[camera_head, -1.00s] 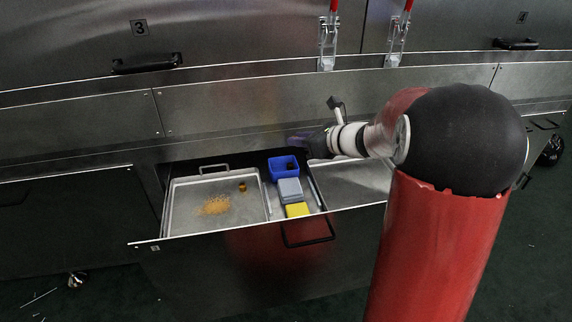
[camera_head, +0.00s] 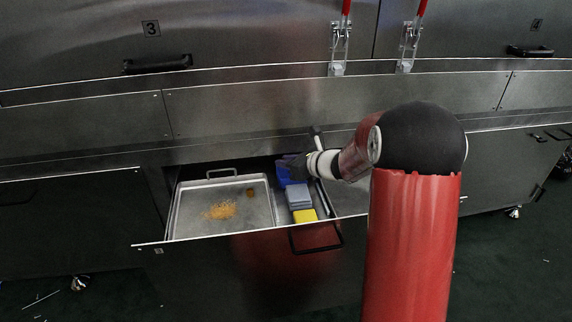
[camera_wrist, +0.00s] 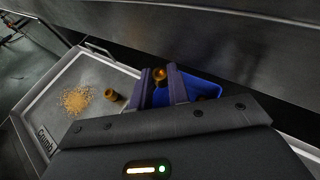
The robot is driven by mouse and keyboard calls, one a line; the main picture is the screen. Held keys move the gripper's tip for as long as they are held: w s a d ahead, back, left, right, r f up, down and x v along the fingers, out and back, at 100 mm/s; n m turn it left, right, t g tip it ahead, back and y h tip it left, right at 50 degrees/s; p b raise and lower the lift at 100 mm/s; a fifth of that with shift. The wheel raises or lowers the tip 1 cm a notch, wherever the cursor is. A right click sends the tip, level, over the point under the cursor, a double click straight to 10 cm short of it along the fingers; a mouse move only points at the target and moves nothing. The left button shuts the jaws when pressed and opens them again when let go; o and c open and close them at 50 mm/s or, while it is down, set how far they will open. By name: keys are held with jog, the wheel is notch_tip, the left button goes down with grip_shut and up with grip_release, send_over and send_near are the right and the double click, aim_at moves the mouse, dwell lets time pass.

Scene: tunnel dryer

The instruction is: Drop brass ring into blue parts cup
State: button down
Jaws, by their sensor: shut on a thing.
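The blue parts cup (camera_head: 283,178) stands in the open drawer, right of the metal tray; my gripper (camera_wrist: 160,78) partly covers it in the head view. In the wrist view the blue cup (camera_wrist: 205,84) lies just beyond and right of my fingers. My gripper is shut on a brass ring (camera_wrist: 159,74), held between the fingertips at the cup's left side, apparently above its rim. I cannot tell the exact height. A small brownish piece shows low inside the cup, mostly hidden by my right finger and gripper body.
The metal tray (camera_head: 183,219) holds orange crumbs (camera_head: 221,210) and another brass-coloured piece (camera_head: 250,192). A grey-blue block (camera_head: 298,196) and a yellow block (camera_head: 304,215) sit in front of the cup. The drawer front has a black handle (camera_head: 316,238). The dryer wall rises behind.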

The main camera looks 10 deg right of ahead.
jog(key=shift+w+a+f, duration=0.1)
jog(key=shift+w+f, duration=0.05)
jog(key=shift+f, duration=0.45)
jog(key=shift+f, duration=0.1)
jog(key=shift+f+b, duration=0.4)
jog(key=shift+b, duration=0.25)
jog(key=c, duration=1.3)
grip_release()
jog(key=shift+r, duration=0.1)
jog(key=shift+c, duration=0.2)
